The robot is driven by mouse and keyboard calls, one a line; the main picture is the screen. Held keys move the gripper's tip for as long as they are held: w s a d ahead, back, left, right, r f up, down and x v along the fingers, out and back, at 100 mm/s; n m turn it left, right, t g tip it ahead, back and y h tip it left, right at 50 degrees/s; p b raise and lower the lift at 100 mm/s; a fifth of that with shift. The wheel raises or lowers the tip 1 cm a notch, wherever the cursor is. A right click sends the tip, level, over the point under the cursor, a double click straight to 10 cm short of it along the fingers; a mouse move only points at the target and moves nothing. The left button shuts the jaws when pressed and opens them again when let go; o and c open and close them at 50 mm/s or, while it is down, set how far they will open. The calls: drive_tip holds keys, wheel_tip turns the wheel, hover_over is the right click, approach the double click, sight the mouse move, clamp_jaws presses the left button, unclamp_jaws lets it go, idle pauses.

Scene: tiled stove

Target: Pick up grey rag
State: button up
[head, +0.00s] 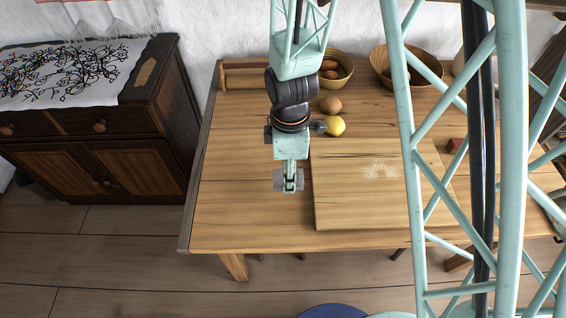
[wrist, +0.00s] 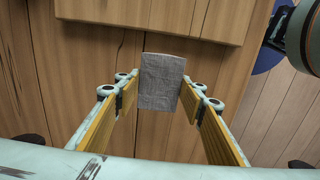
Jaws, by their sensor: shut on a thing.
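The grey rag (wrist: 161,82) is a small, flat woven cloth that shows upright between my fingertips in the wrist view. My gripper (head: 289,183) is shut on it. In the head view my gripper hangs over the table, beside the left edge of the large board. The rag is hard to make out there against the gripper. In the wrist view the yellow-faced fingers stand on both sides of the cloth.
The wooden table (head: 235,200) carries a large cutting board (head: 350,195). A lemon (head: 336,126), a brown round item (head: 330,104) and two bowls (head: 335,80) (head: 405,80) stand behind. A dark cabinet (head: 100,140) is at left. The table's front left is clear.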

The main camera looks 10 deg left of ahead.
drive_tip(key=shift+s+d+r, duration=0.1)
drive_tip(key=shift+s+d, duration=0.2)
drive_tip(key=shift+s, duration=0.2)
drive_tip(key=shift+s+d, duration=0.3)
drive_tip(key=shift+s, duration=0.2)
drive_tip(key=shift+w, duration=0.1)
drive_tip(key=shift+w+d+r+m, duration=0.15)
drive_tip(key=shift+w+d+m, duration=0.25)
drive_tip(key=shift+w, duration=0.1)
drive_tip(key=w+d+r+m+p, duration=0.1)
drive_tip(key=w+d+m, duration=0.2)
drive_tip(key=w, duration=0.1)
drive_tip(key=w+d+r+m+p, duration=0.1)
drive_tip(key=w+d+m+p, duration=0.1)
drive_tip(key=w+d+m, duration=0.1)
drive_tip(key=w+d+r+m+p, duration=0.1)
drive_tip(key=w+d+m+p, duration=0.1)
drive_tip(key=w, duration=0.4)
drive_tip(key=shift+d+r+m, duration=0.15)
drive_tip(key=shift+d+m, duration=0.55)
drive_tip(key=shift+d, duration=0.5)
drive_tip(key=shift+w+d+r+m+p, duration=0.65)
drive_tip(key=shift+w+d+m, duration=1.05)
drive_tip(key=shift+d, duration=1.05)
drive_tip(key=shift+w+d+r+m+p, duration=0.45)
drive_tip(key=shift+w+d+m+p, duration=0.35)
drive_tip(key=shift+w+d+m, duration=1.45)
drive_tip(key=shift+w+d+r+m+p, duration=0.65)
drive_tip(key=shift+w+d+m, duration=0.5)
drive_tip(key=shift+d, duration=2.15)
